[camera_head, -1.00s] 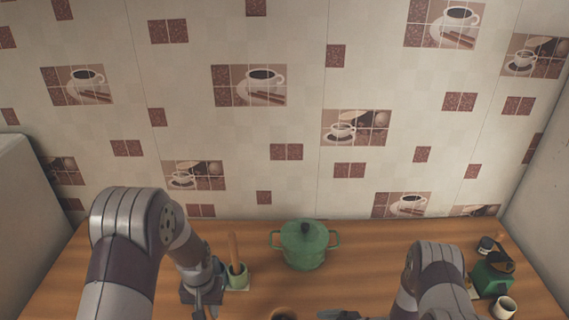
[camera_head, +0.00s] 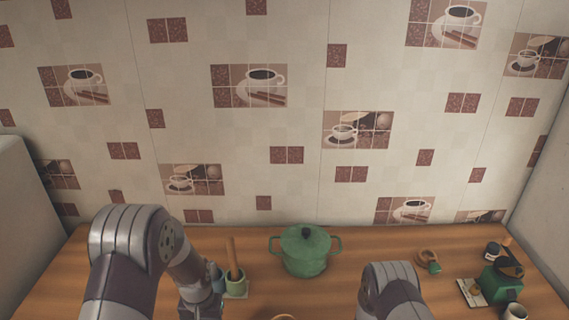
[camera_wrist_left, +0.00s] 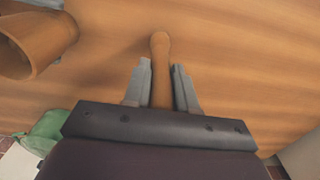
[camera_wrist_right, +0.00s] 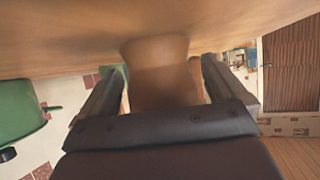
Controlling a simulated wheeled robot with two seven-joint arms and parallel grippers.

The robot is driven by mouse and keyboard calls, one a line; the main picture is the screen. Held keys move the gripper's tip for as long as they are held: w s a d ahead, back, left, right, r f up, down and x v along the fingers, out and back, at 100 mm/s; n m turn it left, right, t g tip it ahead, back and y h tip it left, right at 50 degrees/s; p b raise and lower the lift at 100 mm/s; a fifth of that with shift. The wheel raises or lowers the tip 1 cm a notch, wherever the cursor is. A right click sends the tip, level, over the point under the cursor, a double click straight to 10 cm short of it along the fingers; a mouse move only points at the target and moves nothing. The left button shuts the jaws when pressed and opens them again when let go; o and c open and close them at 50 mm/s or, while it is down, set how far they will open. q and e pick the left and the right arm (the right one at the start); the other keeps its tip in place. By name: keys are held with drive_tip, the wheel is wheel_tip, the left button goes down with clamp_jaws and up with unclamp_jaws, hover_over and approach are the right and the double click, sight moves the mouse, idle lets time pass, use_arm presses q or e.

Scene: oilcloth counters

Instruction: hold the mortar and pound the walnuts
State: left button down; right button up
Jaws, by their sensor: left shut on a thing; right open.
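The wooden pestle (camera_wrist_left: 160,50) is in the left wrist view, its rounded end sticking out past the fingertips. My left gripper (camera_wrist_left: 161,68) is shut on it. The brown wooden mortar (camera_wrist_left: 30,40) shows at the upper left of that view, apart from the pestle. In the head view only the mortar's rim (camera_head: 283,317) shows at the bottom edge. In the right wrist view the mortar (camera_wrist_right: 155,55) stands between the fingers of my open right gripper (camera_wrist_right: 163,68). Whether the fingers touch it I cannot tell. Walnuts are not visible.
A green lidded pot (camera_head: 305,252) stands at the back middle. A green cup with a wooden handle in it (camera_head: 235,284) is left of it. A green grinder (camera_head: 500,283), a small jar (camera_head: 493,252) and a white cup (camera_head: 515,312) stand at the right. A wooden ring-like item (camera_head: 428,260) lies nearby.

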drive_tip(key=c, duration=0.7)
use_arm(q)
drive_tip(key=w+d+r, duration=0.1)
drive_tip(key=d+r, duration=1.5)
drive_tip(key=d, duration=0.3)
wheel_tip(320, 180, down, 10)
drive_tip(key=shift+w+r, duration=0.2)
